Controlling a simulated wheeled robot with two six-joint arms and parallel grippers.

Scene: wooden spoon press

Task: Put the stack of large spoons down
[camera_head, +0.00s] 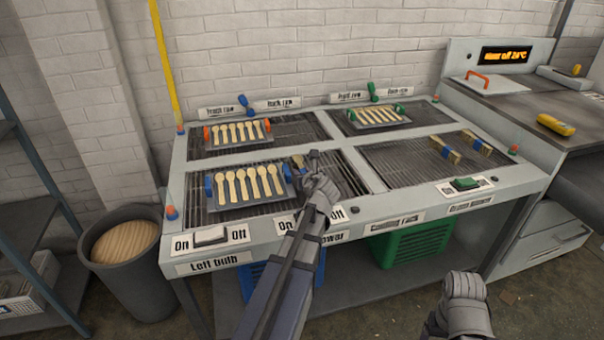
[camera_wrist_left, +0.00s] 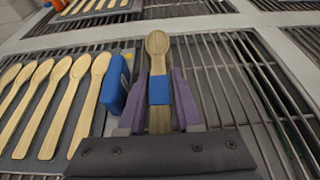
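A stack of wooden spoons (camera_wrist_left: 158,50) with a blue band (camera_wrist_left: 159,90) stands out between the purple fingers of my left gripper (camera_wrist_left: 160,95) in the left wrist view. The fingers lie close along both sides of the band and look shut on it. In the head view my left gripper (camera_head: 312,170) is low over the front left grate, just right of a tray of spoons (camera_head: 248,203). Whether the stack touches the grate cannot be told. My right gripper (camera_head: 465,288) is at the lower right, away from the press; its finger gap is not clear.
Further spoon trays lie at the back left (camera_head: 238,148) and back right (camera_head: 376,114). Two banded spoon bundles (camera_head: 446,150) lie on the front right grate (camera_head: 400,165), which has bare room. Switches line the front edge. A bin (camera_head: 125,285) stands at left.

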